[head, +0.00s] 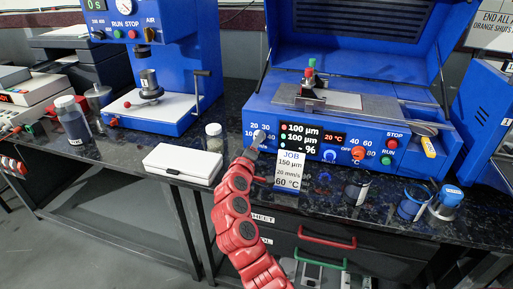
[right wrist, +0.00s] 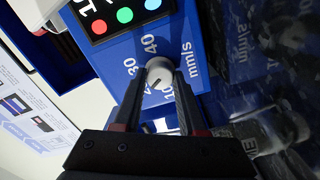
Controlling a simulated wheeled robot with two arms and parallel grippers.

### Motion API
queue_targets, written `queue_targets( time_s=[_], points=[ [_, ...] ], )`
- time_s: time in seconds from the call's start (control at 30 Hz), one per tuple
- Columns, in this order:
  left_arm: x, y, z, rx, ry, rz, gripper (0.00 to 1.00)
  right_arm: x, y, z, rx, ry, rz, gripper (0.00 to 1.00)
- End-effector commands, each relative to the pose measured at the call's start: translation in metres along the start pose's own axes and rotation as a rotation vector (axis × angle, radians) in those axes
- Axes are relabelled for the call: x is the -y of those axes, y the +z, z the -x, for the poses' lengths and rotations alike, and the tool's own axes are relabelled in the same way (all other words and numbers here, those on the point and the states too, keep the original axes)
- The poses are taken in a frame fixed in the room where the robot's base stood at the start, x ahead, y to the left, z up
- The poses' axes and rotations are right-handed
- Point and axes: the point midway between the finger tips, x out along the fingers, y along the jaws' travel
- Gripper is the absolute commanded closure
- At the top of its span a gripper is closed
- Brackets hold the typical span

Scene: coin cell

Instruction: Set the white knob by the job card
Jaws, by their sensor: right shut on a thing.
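The white knob (head: 258,138) is on the blue coater's front panel, left of the dark display. It also shows in the right wrist view (right wrist: 158,70), with a dial marked in mm/s around it. A short dark mark shows on its face, but I cannot read its exact setting. My right gripper (head: 253,148) is shut on the knob, one finger on each side. The job card (head: 291,168) stands just right of the gripper and reads 150 µm, 20 mm/s, 60 °C. The display (head: 299,138) reads 100 µm, 100 µm and 20 °C. My left gripper is out of view.
A white box (head: 183,163) and a small jar (head: 214,138) stand left of my right arm. Several jars stand at the right front edge.

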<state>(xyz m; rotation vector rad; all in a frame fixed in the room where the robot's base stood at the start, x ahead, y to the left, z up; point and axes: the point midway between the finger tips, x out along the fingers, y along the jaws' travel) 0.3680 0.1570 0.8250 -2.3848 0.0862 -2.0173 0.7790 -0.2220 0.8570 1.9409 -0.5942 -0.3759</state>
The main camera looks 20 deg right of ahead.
Motion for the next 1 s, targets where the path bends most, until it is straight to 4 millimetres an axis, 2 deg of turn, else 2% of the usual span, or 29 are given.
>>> queue_targets(
  time_s=[0.5, 0.53, 0.7, 1.0],
  points=[
    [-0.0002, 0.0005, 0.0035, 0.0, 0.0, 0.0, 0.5, 0.0015, 0.0016, -0.0002, 0.005, -0.003, -0.02, 1.0],
    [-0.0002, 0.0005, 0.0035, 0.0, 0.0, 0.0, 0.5, 0.0014, 0.0017, -0.0002, 0.005, -0.003, -0.02, 0.58],
    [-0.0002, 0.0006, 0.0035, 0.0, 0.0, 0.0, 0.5, 0.001, 0.0012, -0.0001, 0.003, -0.002, -0.02, 0.3],
    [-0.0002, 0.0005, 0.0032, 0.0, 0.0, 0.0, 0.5, 0.0004, 0.0004, 0.0013, 0.002, -0.001, -0.02, 0.3]
  ],
)
